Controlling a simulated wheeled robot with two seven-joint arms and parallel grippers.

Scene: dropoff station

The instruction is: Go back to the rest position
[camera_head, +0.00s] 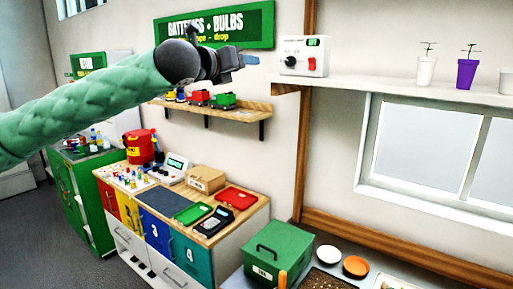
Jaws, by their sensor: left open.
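My left arm, in a green padded sleeve, reaches in from the left of the head view, raised high. My left gripper (240,61) is at its end, in front of the wall and just below the green sign. It is open, and I see nothing held in it. It is above the small wall shelf and apart from the counter. My right gripper is not in view.
A green sign (222,24) hangs behind the gripper. A wall shelf (215,108) holds toy vehicles. A control box (303,56) and pots stand on a white ledge (400,88) at right. Below are a coloured-drawer counter (245,218) and a green box (278,252).

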